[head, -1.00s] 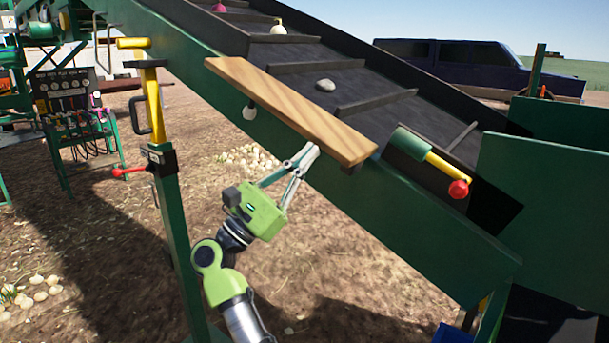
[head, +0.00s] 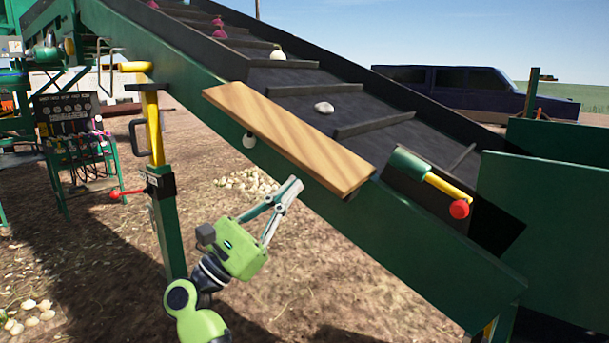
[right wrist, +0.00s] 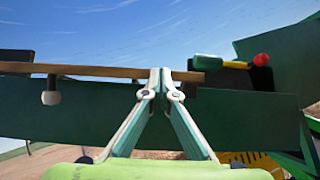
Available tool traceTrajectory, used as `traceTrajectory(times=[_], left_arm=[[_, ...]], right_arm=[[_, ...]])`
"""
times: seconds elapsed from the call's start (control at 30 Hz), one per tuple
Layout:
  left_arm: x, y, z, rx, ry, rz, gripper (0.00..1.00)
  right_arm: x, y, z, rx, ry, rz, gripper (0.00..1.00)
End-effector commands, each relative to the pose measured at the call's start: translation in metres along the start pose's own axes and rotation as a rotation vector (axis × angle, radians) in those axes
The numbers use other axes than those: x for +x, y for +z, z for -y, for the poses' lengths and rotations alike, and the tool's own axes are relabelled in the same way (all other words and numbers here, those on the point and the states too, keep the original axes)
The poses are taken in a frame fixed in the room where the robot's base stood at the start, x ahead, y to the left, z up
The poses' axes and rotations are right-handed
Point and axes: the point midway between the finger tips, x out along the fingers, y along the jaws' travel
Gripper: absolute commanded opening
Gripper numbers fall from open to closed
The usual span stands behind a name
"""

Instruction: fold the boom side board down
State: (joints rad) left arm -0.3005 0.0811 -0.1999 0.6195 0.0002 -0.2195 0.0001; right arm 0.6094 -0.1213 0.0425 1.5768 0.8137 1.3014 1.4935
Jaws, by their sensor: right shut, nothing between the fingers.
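The boom side board is a wooden plank (head: 290,137) on the near side of the sloping green boom (head: 395,225), with its broad face showing. In the right wrist view the board (right wrist: 100,72) shows as a thin, nearly level strip behind the fingertips. My right gripper (head: 293,184) is shut and empty, just below the board's lower edge in the head view. Its closed fingertips (right wrist: 161,74) overlap the board in the wrist view; I cannot tell whether they touch it. A white knob (head: 249,140) sits under the board's left part. My left gripper is not in view.
A green and yellow handle with a red knob (head: 459,209) sticks out right of the board. A green post with a yellow lever (head: 153,125) and a red-knobbed lever (head: 117,195) stands left. Onions ride the dark belt (head: 300,88). Ground below my gripper is open.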

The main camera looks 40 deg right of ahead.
Motion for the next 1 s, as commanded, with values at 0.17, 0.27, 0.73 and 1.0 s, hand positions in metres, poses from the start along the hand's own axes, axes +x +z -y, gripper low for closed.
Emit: traceTrajectory(times=[0.17,0.27,0.73,1.0], left_arm=[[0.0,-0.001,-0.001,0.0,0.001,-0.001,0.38],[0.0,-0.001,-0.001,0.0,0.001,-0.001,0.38],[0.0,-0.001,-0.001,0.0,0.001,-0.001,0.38],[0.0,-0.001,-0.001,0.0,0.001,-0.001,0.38]], right_arm=[[-0.038,0.0,-0.001,-0.001,0.004,-0.002,0.0],[-0.053,0.0,-0.001,-0.001,0.003,-0.001,0.0],[-0.076,-0.005,-0.009,-0.054,0.057,0.017,0.0],[-0.189,-0.077,-0.069,-0.561,0.577,0.231,0.0]])
